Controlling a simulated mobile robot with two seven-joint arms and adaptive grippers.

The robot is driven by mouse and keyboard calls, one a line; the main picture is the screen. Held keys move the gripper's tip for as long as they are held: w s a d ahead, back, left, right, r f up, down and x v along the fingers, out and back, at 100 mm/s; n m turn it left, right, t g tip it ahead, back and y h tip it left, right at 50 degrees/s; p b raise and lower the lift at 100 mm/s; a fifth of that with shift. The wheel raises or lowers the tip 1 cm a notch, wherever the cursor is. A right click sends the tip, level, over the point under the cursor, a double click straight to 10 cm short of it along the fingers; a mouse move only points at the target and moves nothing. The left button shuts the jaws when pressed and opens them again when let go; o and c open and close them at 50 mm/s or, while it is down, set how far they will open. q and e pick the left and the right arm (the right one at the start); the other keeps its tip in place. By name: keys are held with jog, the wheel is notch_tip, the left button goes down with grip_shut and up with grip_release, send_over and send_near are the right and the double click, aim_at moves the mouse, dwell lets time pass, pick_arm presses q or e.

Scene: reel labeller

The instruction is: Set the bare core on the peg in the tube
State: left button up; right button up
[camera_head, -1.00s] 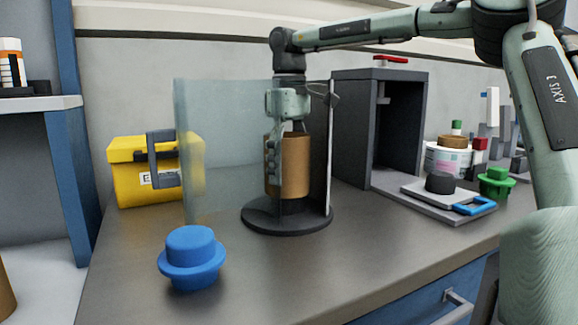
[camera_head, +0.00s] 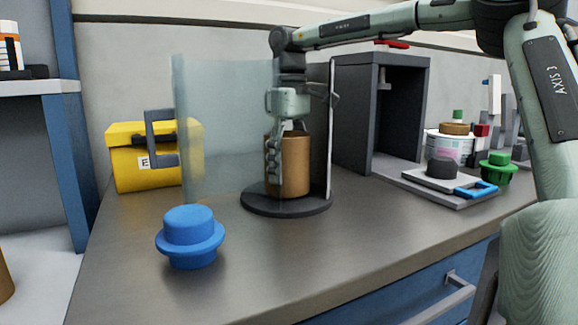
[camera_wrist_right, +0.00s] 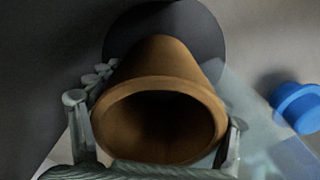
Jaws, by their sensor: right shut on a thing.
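The bare core (camera_head: 295,165) is a brown, open-ended cylinder. It stands upright inside the tube, whose clear curved wall (camera_head: 222,130) shows at its left. My right gripper (camera_head: 274,160) is shut on the core. In the right wrist view, the core (camera_wrist_right: 160,85) sits between the two fingers (camera_wrist_right: 155,125), with its open end facing the camera. The core's lower end is at or just above the tube's dark round base (camera_head: 260,206); I cannot tell if it touches. The peg is hidden. My left gripper is not in view.
A blue flanged plug (camera_head: 190,238) stands on the counter in front. A yellow box (camera_head: 130,175) is at the left. A dark open housing (camera_head: 350,120) stands right of the tube. A green knob-like part (camera_head: 497,168) and a white reel (camera_head: 448,148) are farther right.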

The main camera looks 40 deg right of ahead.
jog(key=o, duration=1.8)
jog(key=shift+c, duration=0.2)
notch_tip(320, 180, up, 12)
